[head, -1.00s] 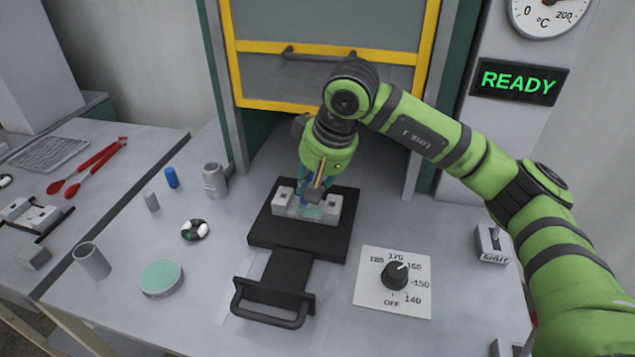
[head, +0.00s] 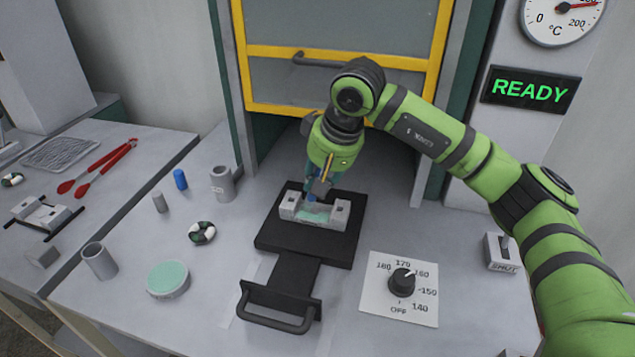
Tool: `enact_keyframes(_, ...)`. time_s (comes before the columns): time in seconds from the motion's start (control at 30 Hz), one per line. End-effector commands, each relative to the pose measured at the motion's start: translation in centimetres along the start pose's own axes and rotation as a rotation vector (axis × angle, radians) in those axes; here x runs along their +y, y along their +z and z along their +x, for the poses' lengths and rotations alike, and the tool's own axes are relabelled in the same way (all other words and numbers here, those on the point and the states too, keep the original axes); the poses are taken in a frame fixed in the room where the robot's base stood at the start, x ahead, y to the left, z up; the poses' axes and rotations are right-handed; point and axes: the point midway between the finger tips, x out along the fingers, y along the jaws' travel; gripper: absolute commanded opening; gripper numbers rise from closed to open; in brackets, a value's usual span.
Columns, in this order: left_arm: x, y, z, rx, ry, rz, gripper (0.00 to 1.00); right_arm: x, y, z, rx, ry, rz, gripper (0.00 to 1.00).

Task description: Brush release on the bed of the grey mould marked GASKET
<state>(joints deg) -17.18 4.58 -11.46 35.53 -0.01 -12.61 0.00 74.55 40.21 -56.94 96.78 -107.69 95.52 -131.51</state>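A light grey mould (head: 341,216) sits on a black sliding plate (head: 282,241) in front of the press. Its bed shows a pale mint-green patch between two raised grey ends; no marking is readable. My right gripper (head: 315,188) points down just above the mould, seen mostly from behind. A slim brush (head: 311,197) with a blue lower end appears held in it, over the bed. I cannot tell whether its tip touches the bed. A round tin with a mint-green top (head: 168,278) stands at the left. My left gripper is out of view.
A black handle (head: 278,318) sticks out frontward from the plate. A dial panel (head: 374,301) lies to its right. Grey cups (head: 99,262), a blue cylinder (head: 180,179), a dark-and-white ring (head: 202,233) and red tongs (head: 108,166) lie leftward. The yellow-framed press door (head: 340,80) is behind.

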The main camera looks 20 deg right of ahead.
Motion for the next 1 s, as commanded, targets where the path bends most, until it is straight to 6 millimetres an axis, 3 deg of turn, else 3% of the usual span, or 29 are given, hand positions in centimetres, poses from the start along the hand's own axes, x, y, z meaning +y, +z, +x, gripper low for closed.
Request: enact_keyframes(1.0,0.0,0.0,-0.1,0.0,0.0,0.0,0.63,1.3,-1.6,0.4,-0.001,0.002,0.0,0.0)
